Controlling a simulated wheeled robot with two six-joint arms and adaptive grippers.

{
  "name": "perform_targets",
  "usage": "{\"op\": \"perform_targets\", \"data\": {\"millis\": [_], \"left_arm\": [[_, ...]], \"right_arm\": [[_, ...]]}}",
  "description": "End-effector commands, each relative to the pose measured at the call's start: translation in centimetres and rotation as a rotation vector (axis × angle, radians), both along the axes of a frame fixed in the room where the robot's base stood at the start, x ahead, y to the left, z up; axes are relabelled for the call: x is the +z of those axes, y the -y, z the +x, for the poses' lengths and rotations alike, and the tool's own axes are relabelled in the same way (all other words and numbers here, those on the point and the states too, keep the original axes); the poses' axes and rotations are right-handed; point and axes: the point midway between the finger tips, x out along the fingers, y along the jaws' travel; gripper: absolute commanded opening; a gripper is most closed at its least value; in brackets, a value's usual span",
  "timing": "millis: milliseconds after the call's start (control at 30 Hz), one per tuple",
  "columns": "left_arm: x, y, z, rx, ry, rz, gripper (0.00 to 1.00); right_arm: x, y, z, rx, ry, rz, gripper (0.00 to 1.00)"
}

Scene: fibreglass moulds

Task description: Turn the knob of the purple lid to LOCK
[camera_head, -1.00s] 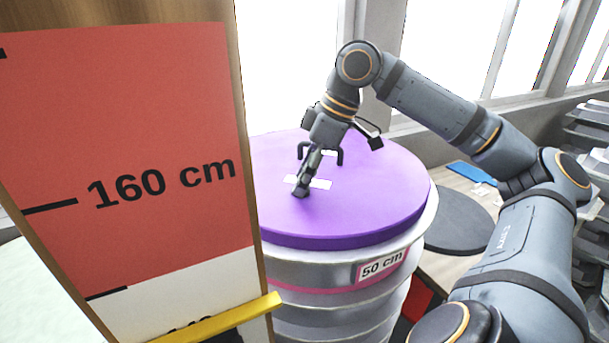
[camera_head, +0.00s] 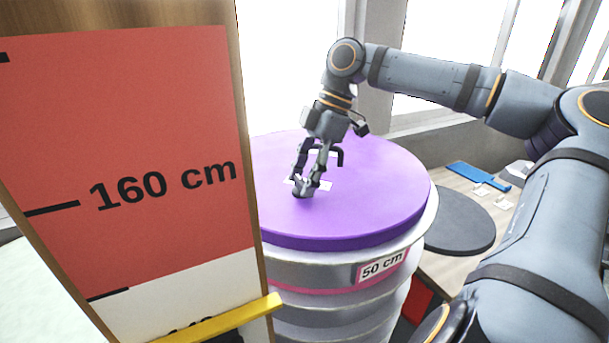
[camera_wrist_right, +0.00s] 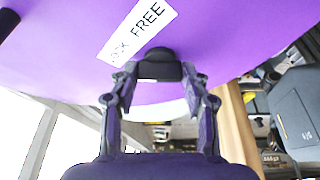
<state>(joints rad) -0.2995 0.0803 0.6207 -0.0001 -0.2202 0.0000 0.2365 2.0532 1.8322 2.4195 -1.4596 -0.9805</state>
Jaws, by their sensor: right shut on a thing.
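The purple lid (camera_head: 375,200) lies on top of a ringed round mould. A white label (camera_head: 322,184) on it reads LOCK and FREE in the right wrist view (camera_wrist_right: 138,32). My right gripper (camera_head: 303,190) reaches down to the lid, shut on the small black knob (camera_wrist_right: 160,66), which sits between the fingertips beside the label. The fingers largely hide the knob in the head view. I cannot tell which word the knob points to. A black handle (camera_head: 340,157) stands on the lid behind the gripper. My left gripper is not in view.
A tall red and white board (camera_head: 120,220) marked 160 cm stands close at the left and hides the lid's left edge. A dark disc (camera_head: 460,222) and a blue tool (camera_head: 478,175) lie on the table at the right. Windows are behind.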

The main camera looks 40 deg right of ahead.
Motion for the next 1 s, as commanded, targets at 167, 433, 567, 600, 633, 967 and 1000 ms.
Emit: {"op": "perform_targets", "data": {"millis": [167, 433, 567, 600, 633, 967, 1000], "left_arm": [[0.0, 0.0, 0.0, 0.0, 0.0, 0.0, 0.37], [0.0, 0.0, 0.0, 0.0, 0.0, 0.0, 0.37], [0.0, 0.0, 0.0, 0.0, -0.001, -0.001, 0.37], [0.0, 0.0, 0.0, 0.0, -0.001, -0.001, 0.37], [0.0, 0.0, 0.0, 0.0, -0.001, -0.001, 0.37], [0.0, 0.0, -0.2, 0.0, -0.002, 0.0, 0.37], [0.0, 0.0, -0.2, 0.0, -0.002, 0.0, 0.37]], "right_arm": [[0.0, 0.0, 0.0, 0.004, -0.001, -0.001, 0.15], [0.0, 0.0, 0.0, 0.003, -0.001, -0.001, 0.58], [0.0, 0.0, 0.0, 0.003, -0.001, -0.001, 0.7], [0.0, 0.0, 0.0, 0.002, 0.0, -0.001, 0.7], [0.0, 0.0, 0.0, 0.002, 0.0, -0.001, 0.7], [1.5, 0.7, -0.2, -0.002, -0.001, -0.004, 0.7], [2.3, 1.0, -0.3, -0.003, 0.0, -0.004, 0.7]]}}
